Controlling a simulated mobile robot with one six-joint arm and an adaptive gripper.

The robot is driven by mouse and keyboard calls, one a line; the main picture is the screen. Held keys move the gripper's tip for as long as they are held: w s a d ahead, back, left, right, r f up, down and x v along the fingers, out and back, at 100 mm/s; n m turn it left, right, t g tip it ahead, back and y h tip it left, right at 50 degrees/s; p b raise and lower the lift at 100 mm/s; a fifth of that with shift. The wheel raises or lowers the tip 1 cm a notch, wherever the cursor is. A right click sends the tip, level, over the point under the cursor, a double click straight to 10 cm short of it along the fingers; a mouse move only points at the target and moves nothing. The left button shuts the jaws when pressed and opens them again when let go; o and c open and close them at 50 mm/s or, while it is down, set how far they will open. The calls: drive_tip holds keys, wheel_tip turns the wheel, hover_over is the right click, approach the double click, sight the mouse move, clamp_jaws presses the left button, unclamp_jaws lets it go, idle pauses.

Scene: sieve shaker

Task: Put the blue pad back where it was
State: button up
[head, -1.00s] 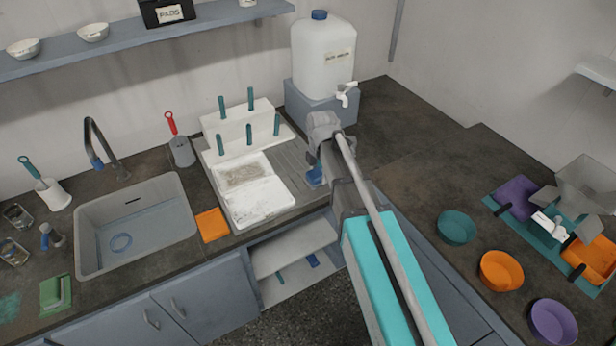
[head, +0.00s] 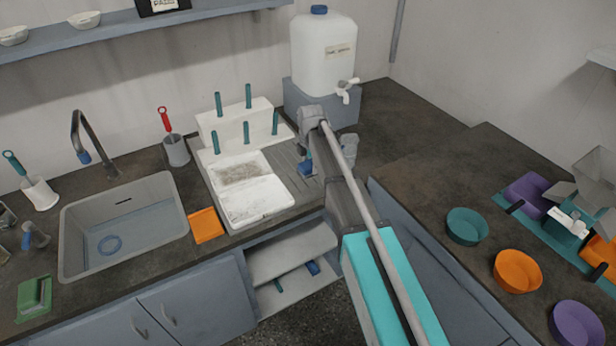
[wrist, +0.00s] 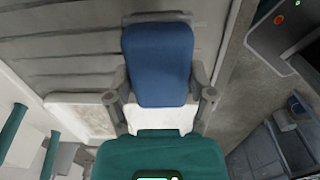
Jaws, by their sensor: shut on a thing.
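My gripper (wrist: 160,95) is shut on the blue pad (wrist: 160,65), one finger on each side of it, in the wrist view. The pad is a rounded blue block, seen against the grey ridged draining board (wrist: 60,45). In the head view the blue pad (head: 305,168) shows small, below my gripper (head: 308,158), at the right part of the draining board (head: 284,166). My arm covers part of that area. I cannot tell whether the pad touches the board.
A white tray (head: 288,201) and a pegged white rack (head: 232,117) stand left of my gripper. An orange pad (head: 206,225) lies beside the sink (head: 80,272). A water container (head: 322,55) stands behind. A blue item (head: 312,267) lies on the shelf below. Bowls (head: 518,268) are right.

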sight(309, 172)
drive_tip(key=shift+f, duration=0.1)
idle(0.3)
drive_tip(key=shift+w+a+f+b, duration=0.1)
drive_tip(key=shift+w+f+b, duration=0.2)
drive_tip(key=shift+f+b, duration=0.1)
drive_tip(key=shift+w+f+b, duration=0.15)
drive_tip(key=shift+f+b, duration=0.55)
drive_tip(key=shift+b, duration=0.05)
drive_tip(key=shift+f+b, duration=0.9)
drive_tip(key=shift+f, duration=0.15)
drive_tip(key=o, duration=1)
drive_tip(key=shift+c, duration=0.2)
drive_tip(key=shift+r, duration=0.2)
wheel_tip(309, 172, up, 12)
drive_tip(key=p, duration=1.2)
